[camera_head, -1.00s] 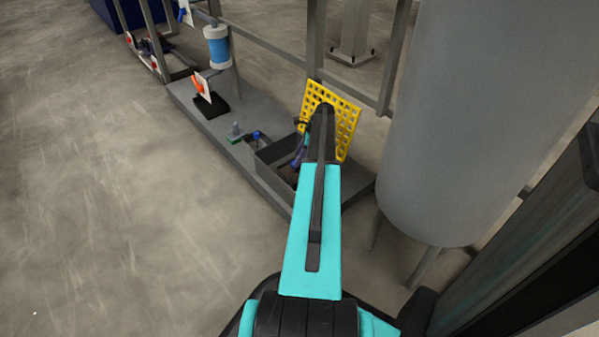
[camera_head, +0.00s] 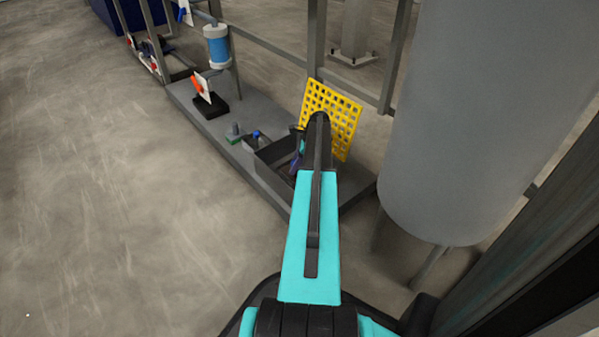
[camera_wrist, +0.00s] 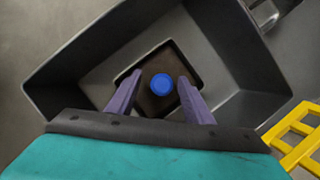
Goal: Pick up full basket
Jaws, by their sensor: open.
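In the wrist view, a dark square basket (camera_wrist: 190,72) with a round blue knob (camera_wrist: 162,86) at its middle sits inside a larger dark grey bin (camera_wrist: 82,62). My gripper (camera_wrist: 160,78) is open, with its two purple fingers on either side of the blue knob as seen from above. I cannot tell how far above the knob the fingertips are. In the head view the bin (camera_head: 262,165) stands on the grey platform, and my arm hides most of its inside and the basket.
A yellow grid panel (camera_head: 332,118) stands upright just behind the bin. A large grey tank (camera_head: 470,130) stands close on the right. A blue-and-white cylinder (camera_head: 217,46) and a small orange-and-white device (camera_head: 203,86) are farther left. The floor at left is clear.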

